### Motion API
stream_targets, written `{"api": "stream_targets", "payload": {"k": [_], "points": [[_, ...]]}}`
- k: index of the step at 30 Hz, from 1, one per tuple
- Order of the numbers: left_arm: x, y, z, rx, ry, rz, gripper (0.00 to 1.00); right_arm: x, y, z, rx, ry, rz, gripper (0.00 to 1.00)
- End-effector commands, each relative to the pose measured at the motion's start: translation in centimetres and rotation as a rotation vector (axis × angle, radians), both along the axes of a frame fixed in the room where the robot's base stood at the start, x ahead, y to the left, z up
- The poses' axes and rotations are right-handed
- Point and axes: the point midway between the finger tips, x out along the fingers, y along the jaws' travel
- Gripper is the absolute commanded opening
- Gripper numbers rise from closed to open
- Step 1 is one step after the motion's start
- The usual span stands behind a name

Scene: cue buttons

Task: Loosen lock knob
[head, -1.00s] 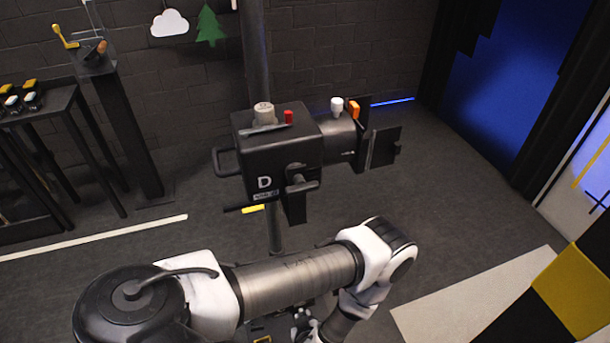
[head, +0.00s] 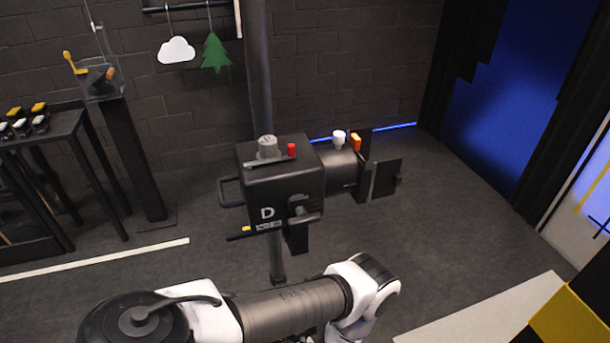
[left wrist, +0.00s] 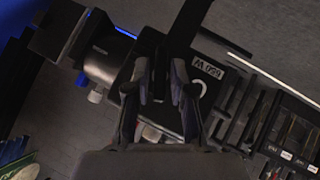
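A black stage lamp (head: 290,180) marked "D" hangs on a dark pole. A grey round knob (head: 267,146) and a red knob (head: 291,150) stand on its top. A dark T-shaped handle (head: 304,216) is on its near side, and a lever with a yellow mark (head: 246,229) is at its lower left. I cannot tell which is the lock knob. In the left wrist view, my left gripper (left wrist: 164,98) has its fingers apart, with the lamp body (left wrist: 205,75) behind them. Contact cannot be judged. The head view does not show this gripper, and my right gripper is out of view.
A black table (head: 62,128) with yellow and white items and a post (head: 135,160) stand at left. A yellow-black striped piece (head: 575,320) is at lower right. Floor between is clear.

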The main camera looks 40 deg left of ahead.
Motion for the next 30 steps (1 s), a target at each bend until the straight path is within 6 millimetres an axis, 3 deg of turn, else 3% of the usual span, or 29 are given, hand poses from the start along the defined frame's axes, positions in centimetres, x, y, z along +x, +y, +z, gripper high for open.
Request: {"api": "stream_targets", "payload": {"k": [11, 22, 30], "points": [[-0.2, -0.3, 0.2, -0.003, 0.003, -0.003, 0.38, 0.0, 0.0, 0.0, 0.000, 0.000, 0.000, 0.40], [-4.0, -3.4, 4.3, -0.004, 0.003, -0.004, 0.38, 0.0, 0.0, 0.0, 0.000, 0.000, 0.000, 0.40], [-4.5, -3.7, 4.8, -0.002, 0.001, -0.001, 0.38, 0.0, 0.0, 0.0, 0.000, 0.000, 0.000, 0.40]]}}
